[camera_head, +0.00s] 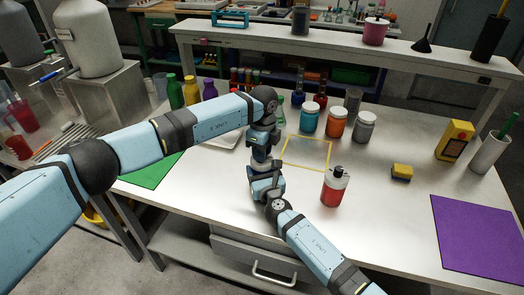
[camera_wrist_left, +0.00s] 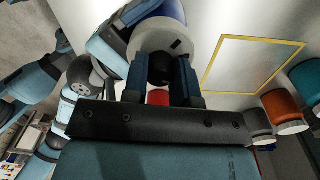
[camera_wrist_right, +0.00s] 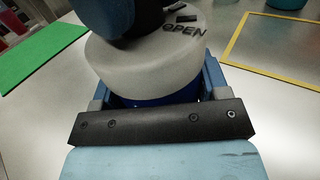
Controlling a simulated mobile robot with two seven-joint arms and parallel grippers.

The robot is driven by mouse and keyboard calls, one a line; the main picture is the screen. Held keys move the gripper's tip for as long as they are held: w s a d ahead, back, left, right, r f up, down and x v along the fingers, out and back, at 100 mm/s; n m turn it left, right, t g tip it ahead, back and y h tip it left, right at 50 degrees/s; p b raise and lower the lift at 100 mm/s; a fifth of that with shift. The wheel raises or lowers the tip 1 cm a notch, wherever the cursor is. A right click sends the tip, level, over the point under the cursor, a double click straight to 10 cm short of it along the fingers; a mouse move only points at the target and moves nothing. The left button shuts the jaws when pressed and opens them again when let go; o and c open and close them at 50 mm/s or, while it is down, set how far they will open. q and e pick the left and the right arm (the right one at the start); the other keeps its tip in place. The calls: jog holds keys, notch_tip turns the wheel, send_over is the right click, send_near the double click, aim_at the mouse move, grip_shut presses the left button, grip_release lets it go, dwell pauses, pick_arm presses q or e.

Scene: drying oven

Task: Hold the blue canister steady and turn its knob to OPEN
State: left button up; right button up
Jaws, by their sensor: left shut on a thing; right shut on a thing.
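The blue canister has a white lid (camera_wrist_right: 140,68) lettered OPEN and a blue body (camera_wrist_right: 150,101) in the right wrist view. Its black knob (camera_wrist_left: 161,68) shows in the left wrist view. My left gripper (camera_head: 262,156) comes down from above, and its fingers close on the knob in the left wrist view (camera_wrist_left: 160,88). My right gripper (camera_head: 266,188) comes from the front, and its fingers sit on both sides of the body in the right wrist view (camera_wrist_right: 155,97). The canister is mostly hidden by the grippers in the head view. The knob's pointing direction is unclear.
A yellow outlined square (camera_head: 307,153) lies right of the canister. A red bottle (camera_head: 334,188) stands to its right. Teal (camera_head: 309,118), orange (camera_head: 335,123) and grey (camera_head: 364,127) jars stand behind. A green mat (camera_head: 150,172) lies left and a purple mat (camera_head: 480,235) right.

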pick_arm(q)
jog(key=m, duration=0.6)
jog(key=shift+r, duration=0.1)
jog(key=m, duration=0.7)
jog(key=shift+s, duration=0.1)
dwell(0.3)
jog(key=o, duration=0.9)
jog(key=shift+o, duration=0.2)
notch_tip(320, 180, up, 12)
jog(key=shift+d, duration=0.25)
